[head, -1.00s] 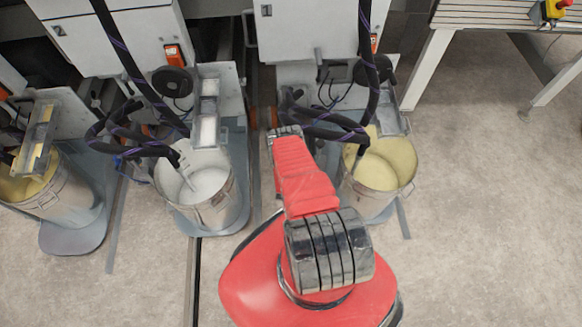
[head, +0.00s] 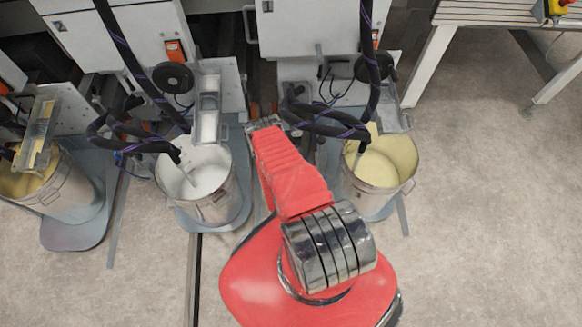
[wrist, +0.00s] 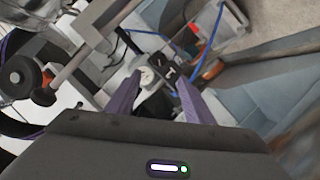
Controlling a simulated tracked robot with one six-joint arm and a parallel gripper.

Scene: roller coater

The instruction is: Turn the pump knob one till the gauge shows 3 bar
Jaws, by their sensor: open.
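My gripper (wrist: 155,82) is open in the wrist view, its two purple fingers apart and pointing at pump fittings. Between and beyond the fingertips are a small round white part (wrist: 147,76), which may be the gauge, and a dark fitting with a white mark (wrist: 165,70), which may be the knob. No reading can be made out, and I cannot tell whether the fingers touch anything. In the head view my red arm reaches between the white-paint bucket (head: 213,205) and the yellow-paint bucket (head: 397,177); its end is small there and no knob or gauge shows clearly.
Black hoses (head: 325,122) hang close to the right of my arm. Black round wheels stand on the machine fronts, one at the left (head: 173,77) and one at the right (head: 371,67). Another bucket (head: 75,190) stands far left.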

